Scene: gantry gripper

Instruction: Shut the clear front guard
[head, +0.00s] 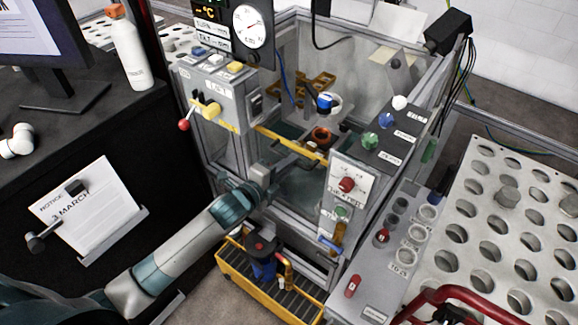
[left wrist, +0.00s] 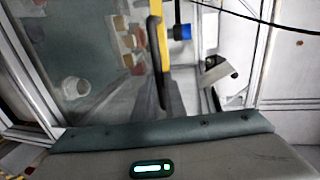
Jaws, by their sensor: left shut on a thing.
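The clear front guard (head: 297,190) is a see-through panel in the front of the grey-framed machine. A yellow strip (head: 278,138) runs along its upper edge, below the frame's top, and the inside shows above it. The strip also shows in the left wrist view (left wrist: 163,42), with a dark handle beside it. My left gripper (head: 300,160) reaches in from the left and is shut on the guard's handle, just below the strip. Its fingers show in the left wrist view (left wrist: 166,98). The exact finger contact is small and partly hidden. My right gripper is not in view.
A control box with a red-knobbed lever (head: 184,125) stands left of the guard. A panel with a red knob (head: 347,184) stands right. A yellow bin (head: 228,268) sits on the floor below. A perforated table (head: 480,225) is at right.

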